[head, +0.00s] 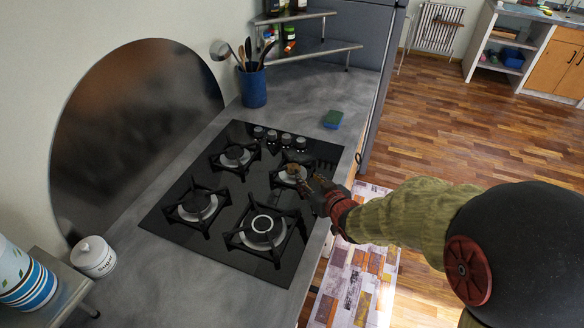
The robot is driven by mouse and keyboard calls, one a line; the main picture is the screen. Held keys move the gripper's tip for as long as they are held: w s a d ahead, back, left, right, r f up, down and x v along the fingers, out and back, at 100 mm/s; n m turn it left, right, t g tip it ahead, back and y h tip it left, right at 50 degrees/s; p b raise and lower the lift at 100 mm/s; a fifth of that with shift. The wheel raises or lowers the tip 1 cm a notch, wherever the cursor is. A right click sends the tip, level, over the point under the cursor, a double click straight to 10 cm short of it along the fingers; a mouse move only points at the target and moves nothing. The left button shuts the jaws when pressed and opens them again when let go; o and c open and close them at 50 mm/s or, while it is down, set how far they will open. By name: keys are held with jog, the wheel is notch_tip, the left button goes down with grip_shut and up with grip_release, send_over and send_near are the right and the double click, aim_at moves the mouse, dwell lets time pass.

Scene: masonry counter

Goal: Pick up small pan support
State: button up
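A black gas hob (238,198) is set in the grey counter, with black pan supports over its burners. The support at the upper right (276,181) is partly covered by my gripper (304,182). The other supports are at the upper left (228,167), the lower left (182,211) and the lower right (240,238). My gripper reaches in from the right, with its tip at the upper-right support and burner. Its fingers are small and dark against the hob, so I cannot tell whether they touch or hold the support.
A blue utensil pot (253,88) stands beyond the hob, and a green-blue sponge (333,119) lies right of it. A white lidded jar (93,256) is at lower left. Several knobs (286,139) line the hob's far edge. Counter left of the hob is clear.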

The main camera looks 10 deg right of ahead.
aim_at(297, 172)
jog(key=shift+w+a+f+y, duration=0.2)
jog(key=shift+a+f+y, duration=0.1)
jog(key=shift+f, duration=0.2)
jog(key=shift+w+a+f+t, duration=0.15)
jog(key=shift+w+f+t, duration=0.05)
jog(key=shift+w+t, duration=0.1)
jog(key=b+x, duration=0.1)
jog(key=x, duration=0.3)
jog(key=b+x, duration=0.1)
jog(key=x, duration=0.2)
jog(key=shift+d+b, duration=0.25)
jog(key=shift+b, duration=0.1)
jog(key=shift+c, duration=0.3)
jog(key=c, duration=0.7)
jog(key=shift+r, duration=0.1)
grip_shut()
